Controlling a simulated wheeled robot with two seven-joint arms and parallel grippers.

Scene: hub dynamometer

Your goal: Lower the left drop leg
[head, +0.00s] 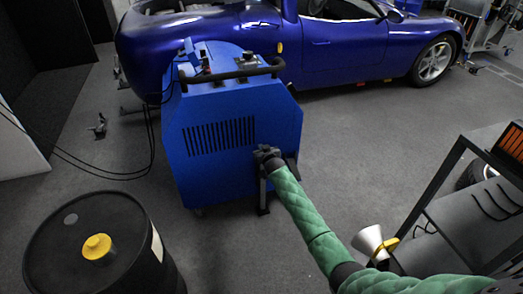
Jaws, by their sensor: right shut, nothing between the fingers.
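The blue hub dynamometer (190,160) stands in the middle of the head view, with a slotted vent on its near face and a black handle bar on top. A black drop leg (263,194) shows upright at its lower right, with its foot at or close to the floor; I cannot tell if it touches. My right gripper (266,152), on the green-sleeved arm, is shut and empty at the top of this leg. The gripper and arm hide part of the leg and its mount. My left gripper is out of view.
A blue car (340,42) stands behind the dynamometer. A black drum (120,225) with a yellow cap is at the lower left. A grey cart (465,220) and a white-and-yellow horn-shaped object (368,240) are at the lower right. Cables lie on the left floor.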

